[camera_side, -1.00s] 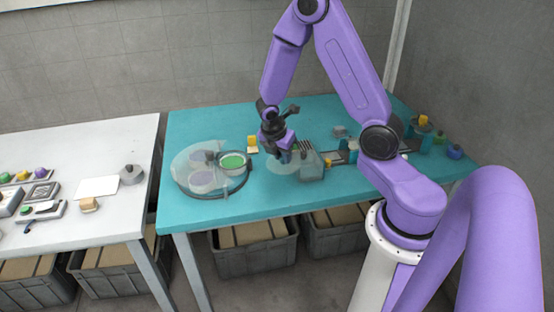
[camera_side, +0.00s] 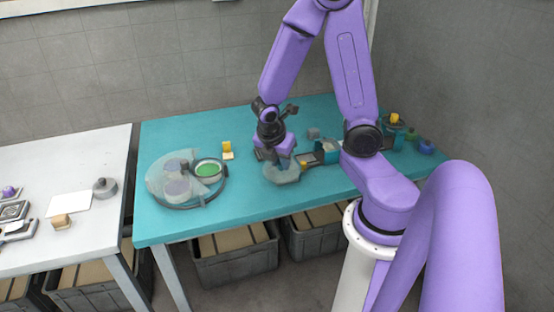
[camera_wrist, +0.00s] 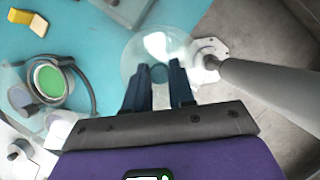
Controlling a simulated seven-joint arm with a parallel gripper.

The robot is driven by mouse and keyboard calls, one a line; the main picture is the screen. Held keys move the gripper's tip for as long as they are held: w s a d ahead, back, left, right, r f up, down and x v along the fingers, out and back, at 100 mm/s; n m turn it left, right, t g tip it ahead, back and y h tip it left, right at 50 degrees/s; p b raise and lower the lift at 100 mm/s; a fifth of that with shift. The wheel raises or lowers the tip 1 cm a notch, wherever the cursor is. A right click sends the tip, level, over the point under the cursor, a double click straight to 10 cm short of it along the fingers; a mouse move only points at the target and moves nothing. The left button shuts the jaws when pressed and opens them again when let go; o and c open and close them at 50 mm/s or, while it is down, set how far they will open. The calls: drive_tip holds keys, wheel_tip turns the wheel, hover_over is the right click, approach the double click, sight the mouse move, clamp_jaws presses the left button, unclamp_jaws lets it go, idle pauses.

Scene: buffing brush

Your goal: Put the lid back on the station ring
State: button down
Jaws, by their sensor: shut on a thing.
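The lid is a clear, see-through disc (camera_wrist: 150,48) with a small knob between my fingertips. In the side view it is a faint pale disc (camera_side: 283,176) under my gripper (camera_side: 283,158), held above the table. My gripper (camera_wrist: 159,78) is shut on the lid's knob. The station ring (camera_side: 218,194) is a dark ring at the left of the teal table, well to the left of my gripper. A green-filled round cup (camera_side: 208,169) and clear, see-through plates stand in it. The ring also shows at the left of the wrist view (camera_wrist: 91,92).
A yellow block (camera_side: 227,147) stands behind, between ring and gripper. A grey block (camera_wrist: 122,8) lies close to the lid. Several small fixtures and parts fill the table's right side. The table's front edge is near the lid. A white table (camera_side: 80,225) stands at left.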

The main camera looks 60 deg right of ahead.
drive_tip(key=w, duration=2.7)
drive_tip(key=shift+s+d+f, duration=0.1)
drive_tip(key=shift+f, duration=1.6)
drive_tip(key=shift+s+d+f, duration=0.1)
drive_tip(key=shift+f, duration=1.55)
drive_tip(key=shift+f, duration=0.2)
drive_tip(key=shift+c, duration=2)
unclamp_jaws()
drive_tip(key=shift+r, duration=0.1)
wheel_tip(320, 180, up, 7)
